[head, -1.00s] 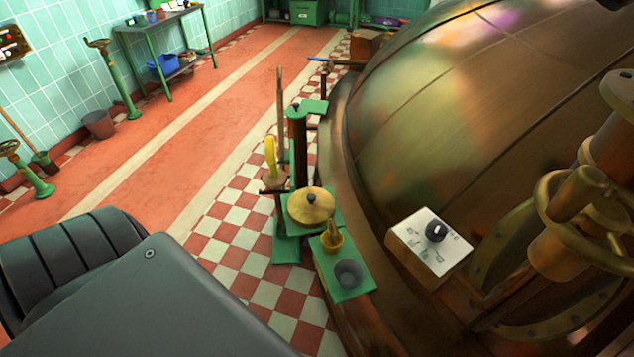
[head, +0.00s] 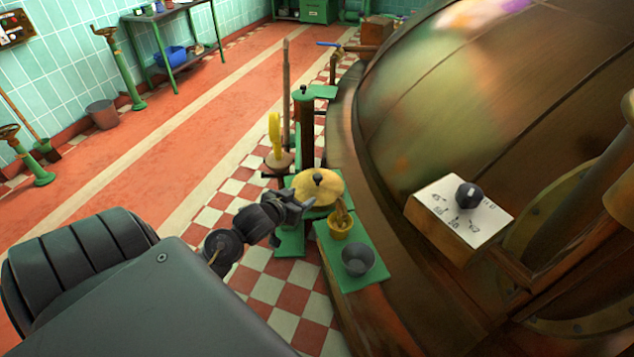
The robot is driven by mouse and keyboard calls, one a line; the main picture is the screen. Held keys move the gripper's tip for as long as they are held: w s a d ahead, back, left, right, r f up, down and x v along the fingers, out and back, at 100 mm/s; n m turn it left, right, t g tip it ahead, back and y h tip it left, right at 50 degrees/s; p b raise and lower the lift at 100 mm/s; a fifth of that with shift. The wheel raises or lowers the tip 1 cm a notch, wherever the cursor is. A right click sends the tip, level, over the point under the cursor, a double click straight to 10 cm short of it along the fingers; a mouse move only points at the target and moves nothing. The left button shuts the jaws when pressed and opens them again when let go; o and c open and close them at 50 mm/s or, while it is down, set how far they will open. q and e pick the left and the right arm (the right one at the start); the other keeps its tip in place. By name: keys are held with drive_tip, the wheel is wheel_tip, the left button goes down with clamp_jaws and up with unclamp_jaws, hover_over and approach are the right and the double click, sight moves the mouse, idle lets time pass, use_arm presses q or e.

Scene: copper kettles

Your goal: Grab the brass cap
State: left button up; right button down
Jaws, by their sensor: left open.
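The brass cap (head: 322,191), a round yellow lid with a small black knob on top, sits on a green stand beside the large copper kettle. My left gripper (head: 301,207) is open, with its dark fingers close to the left front edge of the cap. I cannot tell whether they touch it. The cap is not held between the fingers. My right gripper is not in view.
A green shelf (head: 350,279) in front of the cap holds a grey cup (head: 357,261) and a small yellow pot (head: 341,229). A yellow-handled tool (head: 275,135) stands behind. The copper kettle (head: 470,105) and a dial box (head: 458,218) are at right.

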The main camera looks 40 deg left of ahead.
sight(317, 176)
use_arm(q)
drive_tip(key=shift+t, duration=0.4)
drive_tip(key=w, duration=0.2)
drive_tip(key=w+a, duration=0.1)
drive_tip(key=w, duration=0.1)
drive_tip(key=w+a, duration=0.1)
drive_tip(key=shift+w+b, duration=0.4)
drive_tip(key=shift+b+x, duration=0.45)
drive_tip(key=shift+x, duration=2.6)
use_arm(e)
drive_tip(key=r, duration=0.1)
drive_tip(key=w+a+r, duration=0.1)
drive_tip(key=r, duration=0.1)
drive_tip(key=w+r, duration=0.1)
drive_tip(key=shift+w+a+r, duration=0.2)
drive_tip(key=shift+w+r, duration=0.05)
use_arm(q)
drive_tip(key=shift+r, duration=0.1)
clamp_jaws()
drive_tip(key=shift+r, duration=0.1)
